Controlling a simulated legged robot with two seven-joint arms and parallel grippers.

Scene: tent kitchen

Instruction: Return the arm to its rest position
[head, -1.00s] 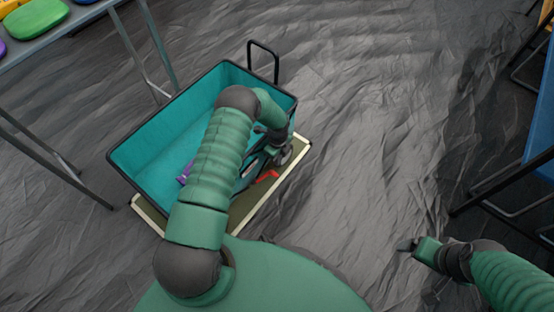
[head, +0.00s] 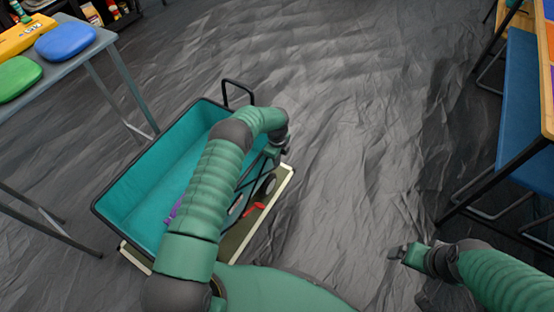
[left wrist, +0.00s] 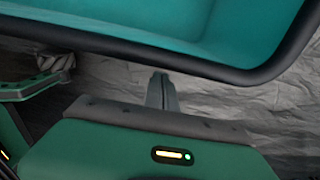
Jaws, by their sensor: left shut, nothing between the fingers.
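My left arm reaches out over the right part of a teal wagon (head: 150,170) and bends down at its far end. My left gripper (head: 272,154) is beside the wagon's right side in the head view. In the left wrist view my left gripper's fingers (left wrist: 161,88) are together and empty, close to the wagon's dark rim (left wrist: 200,68). My right gripper (head: 400,253) is over the floor at the lower right; it is too small to tell its jaws.
A purple item (head: 174,211) lies in the wagon, partly hidden by my arm. A grey table (head: 62,58) with blue and green things stands at the upper left. A blue bench (head: 520,125) stands at the right. The crumpled grey floor (head: 345,110) between is clear.

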